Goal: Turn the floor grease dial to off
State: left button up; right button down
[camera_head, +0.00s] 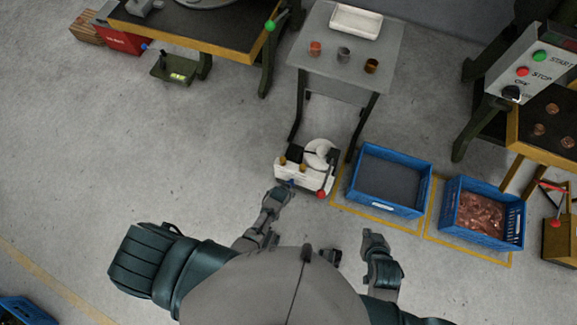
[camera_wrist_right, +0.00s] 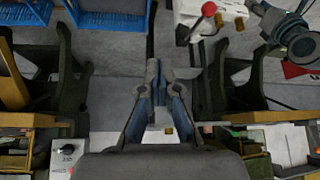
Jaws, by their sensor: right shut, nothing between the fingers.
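A low white unit (camera_head: 290,174) stands on the floor below the grey table. It carries a white disc (camera_head: 319,154), two brownish knobs, a small blue part (camera_head: 291,183) and a red ball (camera_head: 321,194). I cannot tell which part is the grease dial or read its setting. My left gripper (camera_head: 283,193) is at the unit's front left, near the blue part; its fingers are too small to judge. My right gripper (camera_head: 373,238) is shut and empty, apart from the unit, in front of the blue crate. Its fingers also show in the right wrist view (camera_wrist_right: 166,72), with the red ball (camera_wrist_right: 209,9) beyond.
An empty-looking blue crate (camera_head: 364,202) stands right of the unit, and a blue crate of copper pieces (camera_head: 454,226) beyond it. A grey table (camera_head: 330,66) stands behind. A control panel (camera_head: 497,82) with buttons and a black dial (camera_head: 511,93) is at right.

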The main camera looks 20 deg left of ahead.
pick_arm(q)
jog(key=shift+s+r, duration=0.15)
jog(key=shift+r, duration=0.1)
pick_arm(e)
jog(key=shift+s+d+f+g, duration=0.1)
jog(key=shift+s+d+g, duration=0.15)
jog(key=shift+s, duration=0.25)
jog(key=shift+s+d+f+g, duration=0.15)
jog(key=shift+s+g, duration=0.1)
jog(key=shift+s, duration=0.25)
pick_arm(q)
jog(key=shift+p, duration=0.35)
pick_arm(e)
jog(key=shift+r, duration=0.25)
pick_arm(q)
jog(key=v, duration=1.2)
pick_arm(e)
jog(key=shift+w, duration=0.1)
